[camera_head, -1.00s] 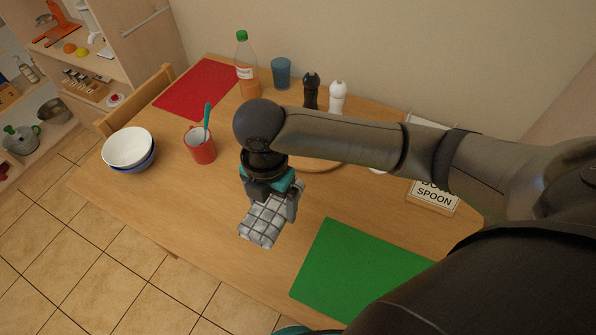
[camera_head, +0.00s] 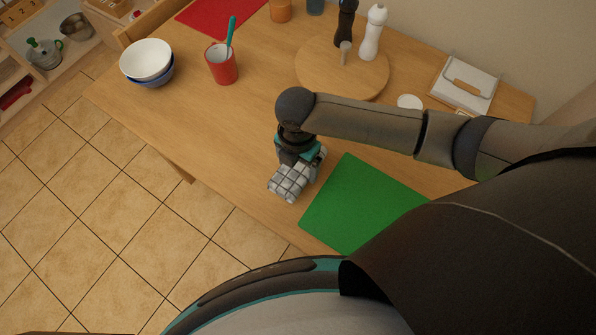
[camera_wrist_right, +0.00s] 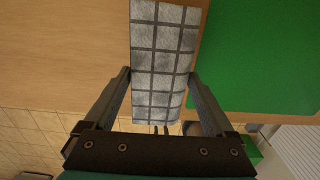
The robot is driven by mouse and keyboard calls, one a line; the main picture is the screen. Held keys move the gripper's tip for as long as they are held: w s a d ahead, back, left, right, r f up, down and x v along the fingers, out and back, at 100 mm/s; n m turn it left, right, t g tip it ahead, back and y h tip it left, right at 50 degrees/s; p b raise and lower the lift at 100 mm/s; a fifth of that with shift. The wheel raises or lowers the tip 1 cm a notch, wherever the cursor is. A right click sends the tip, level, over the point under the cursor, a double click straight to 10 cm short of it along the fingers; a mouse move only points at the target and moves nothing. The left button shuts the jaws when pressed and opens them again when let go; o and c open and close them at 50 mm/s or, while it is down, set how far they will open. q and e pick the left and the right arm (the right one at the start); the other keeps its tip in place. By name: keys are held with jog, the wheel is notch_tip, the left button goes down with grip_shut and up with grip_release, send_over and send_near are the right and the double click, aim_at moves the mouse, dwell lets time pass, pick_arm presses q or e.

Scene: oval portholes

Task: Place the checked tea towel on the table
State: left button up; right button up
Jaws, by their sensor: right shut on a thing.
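The checked tea towel (camera_head: 290,182) is a folded white and grey block with dark grid lines. My right gripper (camera_head: 304,168) is shut on it. It sits at or just above the wooden table (camera_head: 200,125), near the front edge and left of the green mat; I cannot tell whether it touches the wood. In the right wrist view the towel (camera_wrist_right: 160,60) lies between the two fingers of the right gripper (camera_wrist_right: 160,78), with the table on its left and the green mat on its right. My left gripper is not in view.
The green mat (camera_head: 360,205) lies right of the towel. A red cup (camera_head: 221,66) with a teal spoon, stacked bowls (camera_head: 148,62), a round board (camera_head: 342,78), pepper and salt mills (camera_head: 372,35) and a napkin holder (camera_head: 464,85) stand farther back. Bare wood lies left of the towel.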

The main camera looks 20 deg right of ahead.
aim_at(298, 174)
jog(key=shift+f+b, duration=0.45)
jog(key=shift+f, duration=1.45)
jog(key=shift+f, duration=0.2)
jog(key=o, duration=0.9)
jog(key=shift+r, duration=0.1)
notch_tip(298, 174, up, 12)
jog(key=p, duration=0.3)
jog(key=shift+r, duration=0.15)
jog(key=shift+s, duration=0.1)
